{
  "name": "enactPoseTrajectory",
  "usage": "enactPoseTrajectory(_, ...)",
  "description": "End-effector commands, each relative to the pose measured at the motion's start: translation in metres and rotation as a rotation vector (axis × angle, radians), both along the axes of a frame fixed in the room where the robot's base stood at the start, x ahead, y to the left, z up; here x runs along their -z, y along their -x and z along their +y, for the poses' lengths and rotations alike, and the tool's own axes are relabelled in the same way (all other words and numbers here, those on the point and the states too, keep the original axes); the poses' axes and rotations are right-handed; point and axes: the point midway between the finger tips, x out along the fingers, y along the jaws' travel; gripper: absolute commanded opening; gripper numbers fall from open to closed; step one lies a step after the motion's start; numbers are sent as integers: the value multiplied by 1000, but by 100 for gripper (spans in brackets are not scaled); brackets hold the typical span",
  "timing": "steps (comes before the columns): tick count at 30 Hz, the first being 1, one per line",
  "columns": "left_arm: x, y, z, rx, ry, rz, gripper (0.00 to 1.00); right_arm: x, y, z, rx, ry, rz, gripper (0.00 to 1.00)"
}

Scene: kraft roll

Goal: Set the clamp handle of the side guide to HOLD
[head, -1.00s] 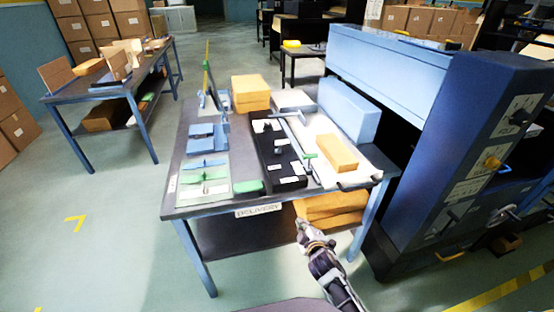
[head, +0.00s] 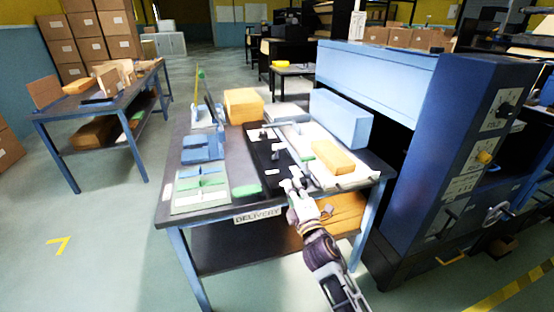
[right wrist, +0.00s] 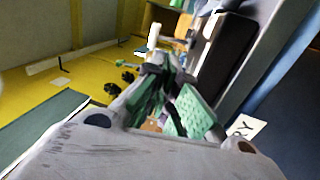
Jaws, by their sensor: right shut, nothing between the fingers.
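My right gripper (head: 292,186) is over the front edge of the delivery table (head: 222,212), at the near end of a black panel (head: 262,152) with small handles and white labels. Its fingers look closed and empty. It also shows in the right wrist view (right wrist: 168,95), with green pads on the fingers. A small green-topped piece (head: 307,157) stands beside the panel, by the white sheet; I cannot tell for sure whether it is the clamp handle of the side guide. The handle's setting and the HOLD mark are too small to read. My left gripper is not in view.
A yellow-orange block (head: 333,157) lies on the white sheet at the right of the table. A tall blue machine (head: 435,160) stands close on the right. Floor on the left is open.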

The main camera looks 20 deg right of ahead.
Motion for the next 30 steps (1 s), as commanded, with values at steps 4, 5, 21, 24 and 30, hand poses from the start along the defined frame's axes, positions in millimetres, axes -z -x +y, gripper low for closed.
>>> enactPoseTrajectory(4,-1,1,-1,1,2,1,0,-8,1,2,-3,29,-27,0)
enactPoseTrajectory(5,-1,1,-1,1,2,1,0,-9,1,2,-3,31,-28,0)
enactPoseTrajectory(21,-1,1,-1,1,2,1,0,-10,-2,2,-4,31,-29,0)
enactPoseTrajectory(24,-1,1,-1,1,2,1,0,-12,-6,3,-4,31,-30,0)
enactPoseTrajectory(30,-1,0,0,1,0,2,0,-15,-18,3,-4,30,-29,0)
